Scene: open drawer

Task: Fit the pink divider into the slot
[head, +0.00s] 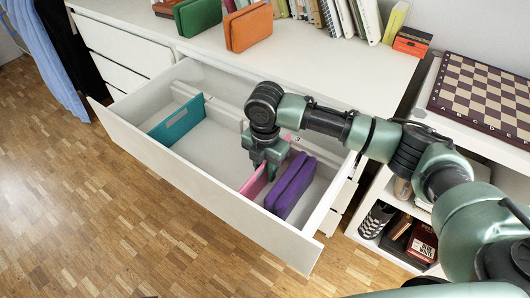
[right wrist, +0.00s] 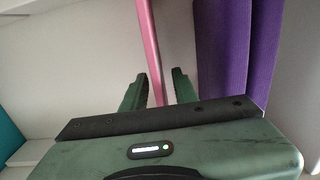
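The pink divider (head: 254,184) stands on edge inside the open white drawer (head: 212,188). My right gripper (head: 262,164) is over it, pointing down, and hides its middle. In the right wrist view the pink divider (right wrist: 149,42) runs between the two fingers (right wrist: 157,90), with a small gap visible on each side; the gripper looks open around it. A white rail (head: 226,112) lies along the drawer's back side; I cannot make out the slot itself. My left gripper is not in view.
A purple case (head: 290,186) stands close to the right of the divider, also in the right wrist view (right wrist: 237,50). A teal divider (head: 177,121) stands at the drawer's left. Green (head: 197,16) and orange (head: 248,27) cases are on the cabinet top. The drawer's middle floor is clear.

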